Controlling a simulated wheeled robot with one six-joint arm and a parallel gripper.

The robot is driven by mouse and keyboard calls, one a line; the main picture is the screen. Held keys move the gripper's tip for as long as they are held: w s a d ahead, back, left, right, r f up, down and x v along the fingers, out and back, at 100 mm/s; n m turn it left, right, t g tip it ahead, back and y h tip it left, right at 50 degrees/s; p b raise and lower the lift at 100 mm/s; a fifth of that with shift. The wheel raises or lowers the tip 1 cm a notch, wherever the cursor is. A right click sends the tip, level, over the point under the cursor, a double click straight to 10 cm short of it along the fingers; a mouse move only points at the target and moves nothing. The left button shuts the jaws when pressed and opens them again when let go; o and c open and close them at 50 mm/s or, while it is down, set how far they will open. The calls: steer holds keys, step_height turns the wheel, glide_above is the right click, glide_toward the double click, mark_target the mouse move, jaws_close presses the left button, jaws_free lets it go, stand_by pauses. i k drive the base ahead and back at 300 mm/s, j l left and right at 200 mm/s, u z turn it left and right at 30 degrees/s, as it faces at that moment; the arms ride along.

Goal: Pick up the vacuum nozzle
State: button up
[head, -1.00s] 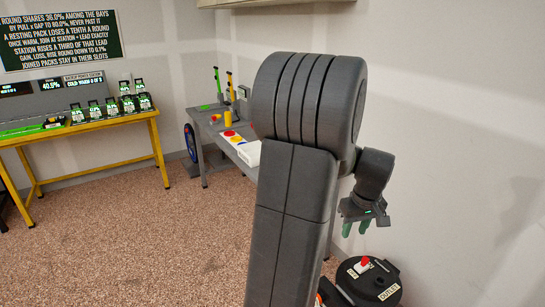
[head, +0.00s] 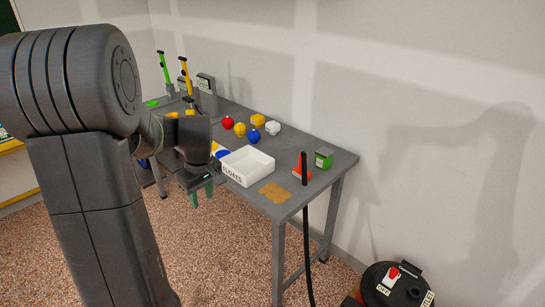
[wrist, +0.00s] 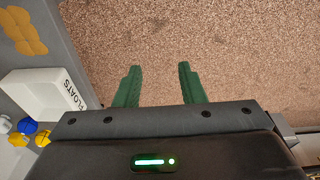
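The nozzle does not show in the wrist view.
The white FLOATS box (head: 232,174) and a tan patch (head: 275,193) lie between my gripper and the nozzle. A black vacuum canister (head: 378,294) with a red switch stands at lower right.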

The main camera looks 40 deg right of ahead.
mark_target(297, 171)
steer(key=i+l+z, duration=0.15)
steer(key=i+z, duration=0.5)
steer(key=z, duration=0.15)
steer(key=i+z, duration=0.35)
steer(key=i+j+z, duration=0.2)
steer(key=z, duration=0.2)
steer(key=i+z, duration=0.25)
steer(key=i, duration=0.2)
